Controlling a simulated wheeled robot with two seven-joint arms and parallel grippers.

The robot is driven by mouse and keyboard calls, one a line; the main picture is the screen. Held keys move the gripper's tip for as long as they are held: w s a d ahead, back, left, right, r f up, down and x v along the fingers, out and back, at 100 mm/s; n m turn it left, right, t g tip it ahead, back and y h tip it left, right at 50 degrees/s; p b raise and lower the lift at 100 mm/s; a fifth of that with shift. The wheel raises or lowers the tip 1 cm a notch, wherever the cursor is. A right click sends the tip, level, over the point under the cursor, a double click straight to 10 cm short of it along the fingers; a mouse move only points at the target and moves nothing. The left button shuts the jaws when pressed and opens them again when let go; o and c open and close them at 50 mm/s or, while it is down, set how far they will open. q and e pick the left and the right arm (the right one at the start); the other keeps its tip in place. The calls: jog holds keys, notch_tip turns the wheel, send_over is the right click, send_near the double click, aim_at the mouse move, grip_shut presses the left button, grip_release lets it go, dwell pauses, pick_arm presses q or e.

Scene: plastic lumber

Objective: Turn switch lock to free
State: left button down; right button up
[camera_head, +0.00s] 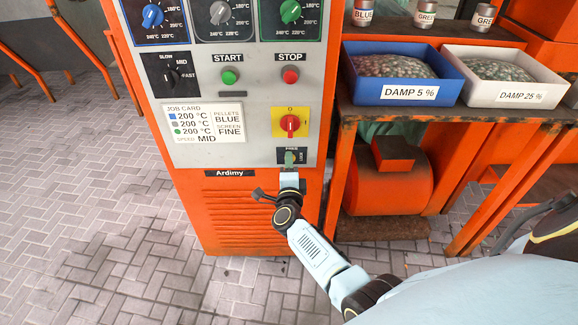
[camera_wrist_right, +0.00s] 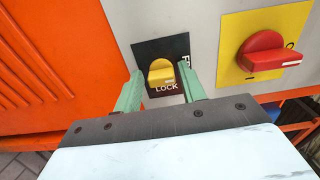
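The yellow switch lock knob (camera_wrist_right: 160,73) sits on a black plate (camera_wrist_right: 147,50) on the machine's light grey panel. The plate reads LOCK below the knob; a partly covered word shows at its right edge. A pale mark shows on the knob's lower end, near LOCK. In the head view my right gripper (camera_head: 290,159) covers most of the knob. My left gripper is not in view.
A red rotary switch (camera_head: 290,124) on a yellow plate sits just above the lock. START (camera_head: 229,77) and STOP (camera_head: 290,75) buttons and a job card (camera_head: 204,123) are higher up. A shelf with a blue bin (camera_head: 404,92) and a white bin (camera_head: 505,95) stands at the right.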

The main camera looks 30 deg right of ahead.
jog(key=shift+o, duration=0.9)
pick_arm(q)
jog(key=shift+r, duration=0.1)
pick_arm(e)
jog(key=shift+s, duration=0.1)
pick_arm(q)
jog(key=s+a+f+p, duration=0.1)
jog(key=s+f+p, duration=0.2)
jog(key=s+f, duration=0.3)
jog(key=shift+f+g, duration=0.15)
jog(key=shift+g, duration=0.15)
pick_arm(e)
jog(key=v, duration=1.3)
jog(key=shift+s, duration=0.15)
